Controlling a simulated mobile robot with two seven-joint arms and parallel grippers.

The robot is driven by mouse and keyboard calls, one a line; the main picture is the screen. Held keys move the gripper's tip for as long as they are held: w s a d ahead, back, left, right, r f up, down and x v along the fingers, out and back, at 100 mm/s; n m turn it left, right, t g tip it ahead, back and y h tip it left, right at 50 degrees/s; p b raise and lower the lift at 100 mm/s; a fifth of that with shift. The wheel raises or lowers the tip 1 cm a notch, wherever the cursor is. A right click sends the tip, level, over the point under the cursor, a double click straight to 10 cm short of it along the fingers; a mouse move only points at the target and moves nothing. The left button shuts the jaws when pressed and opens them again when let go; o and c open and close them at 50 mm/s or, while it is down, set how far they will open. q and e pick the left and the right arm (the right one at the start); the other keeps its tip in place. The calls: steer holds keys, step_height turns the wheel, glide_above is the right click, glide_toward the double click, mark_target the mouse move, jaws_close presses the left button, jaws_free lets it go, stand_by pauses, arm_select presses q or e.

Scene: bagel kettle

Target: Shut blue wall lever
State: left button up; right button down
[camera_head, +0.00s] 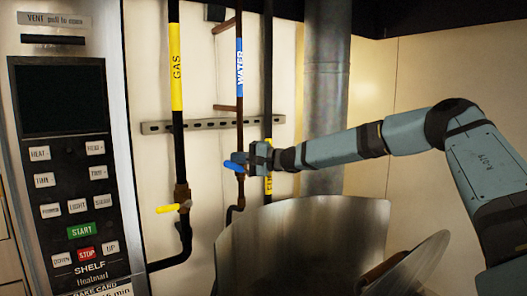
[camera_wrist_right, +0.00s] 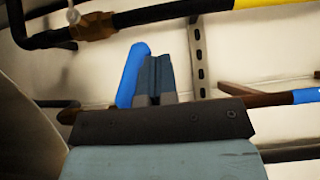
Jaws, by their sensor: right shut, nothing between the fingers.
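The blue wall lever (camera_head: 233,166) is on the water pipe (camera_head: 239,110), which has a blue WATER label. In the head view the lever points to the left of the pipe, roughly level. My right gripper (camera_head: 245,158) is at the lever, close beside it, and partly covers it and its valve. In the right wrist view the blue lever (camera_wrist_right: 132,76) is just left of my shut fingers (camera_wrist_right: 158,76). The fingers are shut with nothing between them; I cannot tell whether they touch the lever. My left gripper is not in view.
A yellow lever (camera_head: 174,208) sits on the gas pipe (camera_head: 178,130) to the left. A control panel (camera_head: 70,170) stands further left. A large metal kettle (camera_head: 290,245) is below my right arm. A grey vertical duct (camera_head: 326,90) stands behind the arm.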

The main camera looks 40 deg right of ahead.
mark_target(232, 169)
steer(key=shift+w+a+f+n+g+h+p, duration=0.1)
steer(key=shift+a+f+n+g+h+p, duration=0.8)
steer(key=shift+a+f+n+h+p, duration=0.2)
steer(key=shift+f, duration=0.25)
steer(key=shift+f+n+h+p, duration=0.15)
steer(key=shift+n+h+p, duration=0.15)
steer(key=shift+p, duration=0.05)
